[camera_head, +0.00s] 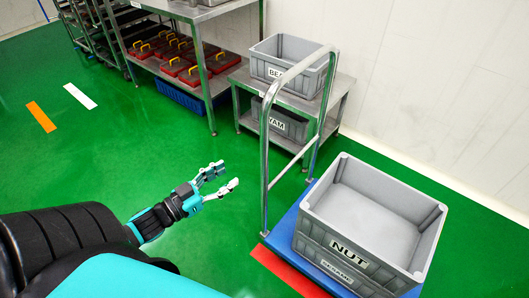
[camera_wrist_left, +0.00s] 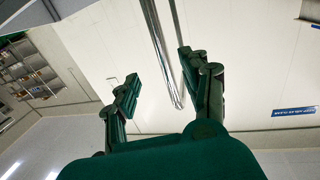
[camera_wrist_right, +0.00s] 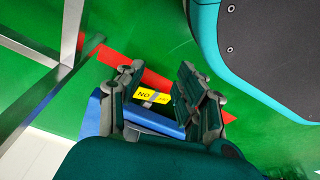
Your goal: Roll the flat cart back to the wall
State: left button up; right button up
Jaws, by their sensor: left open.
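The flat cart has a blue deck (camera_head: 282,226) and a tall metal handle (camera_head: 265,165) at its left end. It carries a grey crate marked NUT (camera_head: 335,243) stacked on one marked SESAME (camera_head: 318,262). My left gripper (camera_head: 230,178) is open and empty, left of the handle and apart from it. In the left wrist view a metal bar (camera_wrist_left: 158,45) shows beyond and between the open fingers (camera_wrist_left: 157,72). My right gripper (camera_wrist_right: 160,80) shows only in its wrist view, fingers apart, over a blue edge (camera_wrist_right: 150,119) with a yellow label (camera_wrist_right: 152,95).
The white wall (camera_head: 440,90) stands behind the cart. A low metal table (camera_head: 285,98) with grey crates and a shelf (camera_head: 208,95) with red boxes (camera_head: 190,75) stand at the back. A red floor strip (camera_head: 285,270) lies beside the cart. Green floor is clear at left.

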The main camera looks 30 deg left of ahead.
aim_at(261, 154)
pick_arm(q)
jog(key=b+x, duration=0.1)
jog(key=x, duration=1.3)
jog(key=shift+a+f, duration=0.1)
jog(key=shift+f, duration=0.05)
pick_arm(e)
jog(key=w+r, duration=0.1)
jog(key=r, duration=0.1)
jog(key=w+r, duration=0.2)
jog(key=shift+a, duration=0.2)
pick_arm(q)
grip_shut()
